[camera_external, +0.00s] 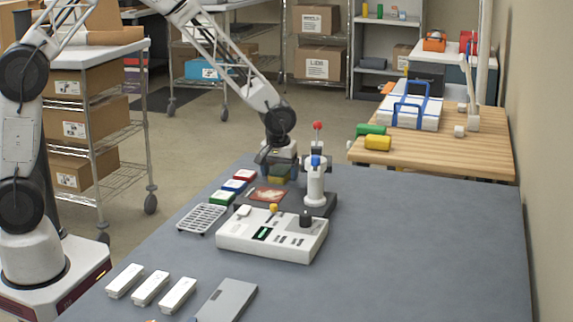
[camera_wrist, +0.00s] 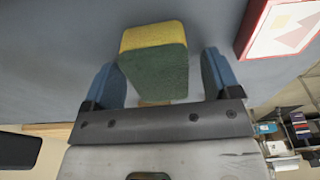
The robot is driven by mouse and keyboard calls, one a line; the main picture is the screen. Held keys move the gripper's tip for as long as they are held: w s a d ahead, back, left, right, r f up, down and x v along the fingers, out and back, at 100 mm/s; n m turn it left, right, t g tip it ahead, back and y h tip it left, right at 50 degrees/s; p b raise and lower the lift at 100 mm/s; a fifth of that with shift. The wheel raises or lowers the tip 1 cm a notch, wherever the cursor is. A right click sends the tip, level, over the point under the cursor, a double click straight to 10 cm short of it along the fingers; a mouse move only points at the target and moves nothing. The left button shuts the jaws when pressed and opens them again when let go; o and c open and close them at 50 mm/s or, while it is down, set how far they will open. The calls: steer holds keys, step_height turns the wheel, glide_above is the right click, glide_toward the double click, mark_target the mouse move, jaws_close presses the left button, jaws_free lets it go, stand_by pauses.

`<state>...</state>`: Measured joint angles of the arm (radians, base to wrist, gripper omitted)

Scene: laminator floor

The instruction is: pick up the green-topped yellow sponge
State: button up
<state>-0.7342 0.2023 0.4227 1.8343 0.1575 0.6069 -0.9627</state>
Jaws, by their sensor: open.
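The green-topped yellow sponge (camera_wrist: 153,55) shows in the wrist view, with its green face toward my gripper and its yellow side farther off. My gripper (camera_wrist: 161,62) is open, with one blue finger on each side of the sponge. A small gap shows between the sponge and each finger. In the external view my gripper (camera_external: 279,163) is at the far edge of the grey table, and the sponge (camera_external: 280,173) is at its lower end, partly hidden by it. I cannot tell whether the sponge touches the fingers in depth.
A white control box (camera_external: 272,236) is nearer. The table's right side is clear.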

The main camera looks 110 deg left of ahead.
mark_target(280, 169)
steer(key=c, duration=1)
steer(key=shift+r, duration=0.15)
steer(key=shift+r, duration=0.55)
step_height(280, 169, up, 2)
steer(key=shift+r, duration=0.1)
steer(key=s+d, duration=0.3)
steer(key=s, duration=0.1)
steer(key=s+d+r, duration=0.1)
steer(key=s+d, duration=0.6)
steer(key=shift+s+d+r, duration=0.2)
steer(key=shift+s+d, duration=0.2)
